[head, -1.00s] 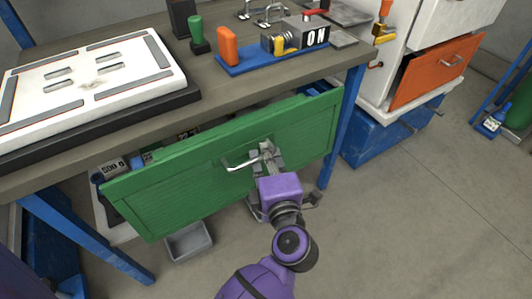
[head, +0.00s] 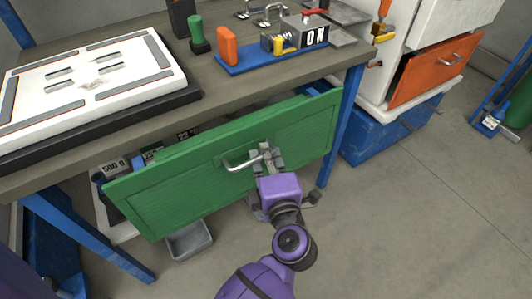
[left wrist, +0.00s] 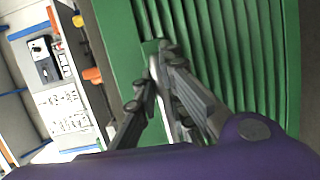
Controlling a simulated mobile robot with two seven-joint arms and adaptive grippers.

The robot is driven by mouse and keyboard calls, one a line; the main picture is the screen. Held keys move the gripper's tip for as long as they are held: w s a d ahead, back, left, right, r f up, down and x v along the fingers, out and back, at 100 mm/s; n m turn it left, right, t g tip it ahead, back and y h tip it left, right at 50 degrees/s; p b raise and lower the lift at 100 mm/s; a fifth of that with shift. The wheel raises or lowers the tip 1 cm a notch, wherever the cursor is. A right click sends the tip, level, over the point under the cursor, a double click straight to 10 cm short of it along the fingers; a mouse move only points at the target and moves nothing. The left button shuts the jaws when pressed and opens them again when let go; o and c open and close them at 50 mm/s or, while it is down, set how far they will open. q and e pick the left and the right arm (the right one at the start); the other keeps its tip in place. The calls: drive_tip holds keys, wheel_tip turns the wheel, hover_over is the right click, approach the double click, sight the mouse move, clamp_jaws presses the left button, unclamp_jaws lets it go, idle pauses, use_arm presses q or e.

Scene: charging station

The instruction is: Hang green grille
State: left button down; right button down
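The green grille (head: 190,190) is a wide green panel under the table's front edge, tilted, with a metal handle (head: 242,163) on its face. Its slatted green surface fills much of the left wrist view (left wrist: 225,50). My left gripper (head: 267,156) is in front of the panel at the right end of the handle. In the left wrist view, the gripper fingers (left wrist: 160,82) lie on both sides of the grey handle bar and look closed on it. The fingers hide part of the handle. My right gripper is not in view.
The grey workbench (head: 235,92) carries a white board (head: 85,75) and a blue fixture (head: 245,66). A 500 g weight (head: 115,166) shows behind the panel. A grey bin (head: 190,243) is below.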

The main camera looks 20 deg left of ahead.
use_arm(q)
drive_tip(key=c, duration=1.7)
unclamp_jaws()
drive_tip(key=shift+s+f, duration=0.1)
drive_tip(key=v, duration=1.2)
